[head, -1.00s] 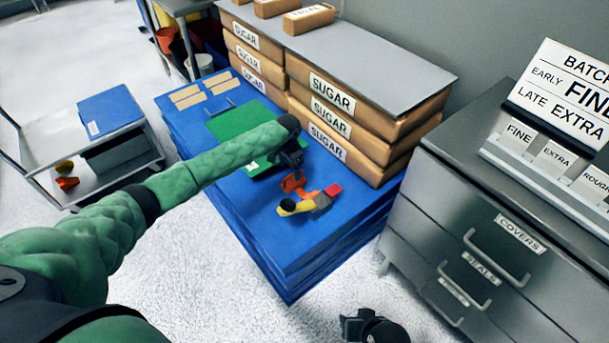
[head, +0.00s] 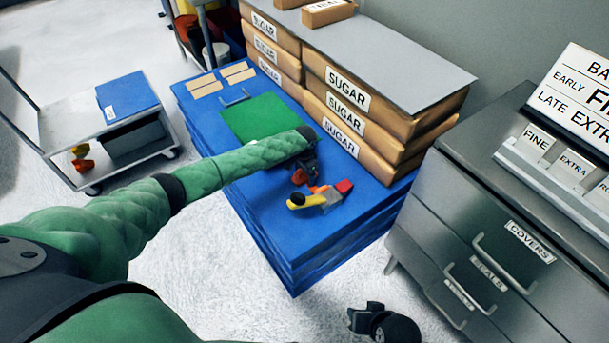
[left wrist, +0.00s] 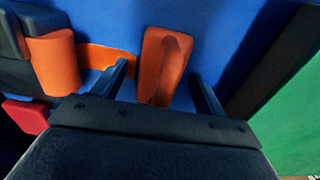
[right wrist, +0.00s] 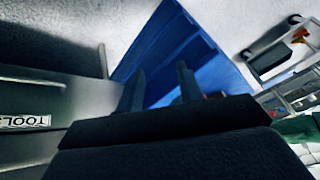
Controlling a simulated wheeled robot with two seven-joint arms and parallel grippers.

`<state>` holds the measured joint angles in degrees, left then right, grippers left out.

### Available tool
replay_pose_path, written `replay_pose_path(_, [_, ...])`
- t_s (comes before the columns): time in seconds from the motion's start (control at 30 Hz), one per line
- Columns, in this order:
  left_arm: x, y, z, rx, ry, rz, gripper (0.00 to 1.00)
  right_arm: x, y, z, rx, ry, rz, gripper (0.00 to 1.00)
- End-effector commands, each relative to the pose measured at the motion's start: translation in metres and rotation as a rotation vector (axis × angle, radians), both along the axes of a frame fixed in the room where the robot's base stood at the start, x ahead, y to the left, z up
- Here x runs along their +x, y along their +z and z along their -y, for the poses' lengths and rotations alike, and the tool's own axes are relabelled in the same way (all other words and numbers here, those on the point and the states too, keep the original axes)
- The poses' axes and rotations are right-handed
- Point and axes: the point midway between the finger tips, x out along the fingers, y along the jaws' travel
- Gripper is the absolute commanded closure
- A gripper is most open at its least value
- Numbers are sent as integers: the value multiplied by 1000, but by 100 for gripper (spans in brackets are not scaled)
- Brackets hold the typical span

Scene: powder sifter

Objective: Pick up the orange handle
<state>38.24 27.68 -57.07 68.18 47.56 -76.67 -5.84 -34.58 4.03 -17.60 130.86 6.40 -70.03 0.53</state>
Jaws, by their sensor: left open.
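The orange handle (head: 299,177) belongs to a small tool with yellow, grey and red parts, lying on the blue stack's top. My left gripper (head: 306,174) is directly over the handle and partly hides it. In the left wrist view, the upright orange grip (left wrist: 163,66) lies between the two spread fingers of my left gripper (left wrist: 162,80), with gaps on both sides. An orange strip joins it to another orange part (left wrist: 54,62) at left. My right gripper (head: 362,318) is low at the front, away from the tool; its fingers (right wrist: 160,75) are apart and empty.
A green sheet (head: 262,117) lies on the blue stack (head: 262,199) beyond the tool. SUGAR boxes (head: 345,100) rise close behind. A grey drawer cabinet (head: 460,215) stands at right. A cart (head: 60,130) is at left. Floor in front is clear.

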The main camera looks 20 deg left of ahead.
Motion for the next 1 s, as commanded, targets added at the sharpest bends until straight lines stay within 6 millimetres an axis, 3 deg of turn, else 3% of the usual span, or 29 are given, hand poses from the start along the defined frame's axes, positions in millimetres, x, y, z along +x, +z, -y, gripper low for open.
replay_pose_path(0.13, [0,0,0,0,0,0,31,0,0,0,0,0,-1,64])
replay_pose_path(0.3, [0,0,0,0,0,0,65,-1,-1,0,-1,0,-2,64])
replay_pose_path(0.4, [0,1,0,0,0,0,80,-1,-1,0,-1,0,-2,64])
replay_pose_path(0.73, [0,7,0,0,0,0,80,0,-2,0,-1,-1,1,64])
replay_pose_path(0.97, [1,45,-1,0,0,3,80,1,-15,-1,0,-3,6,64])
replay_pose_path(1.0, [-3,47,12,-3,-4,2,80,2,-19,-1,1,-4,6,64])
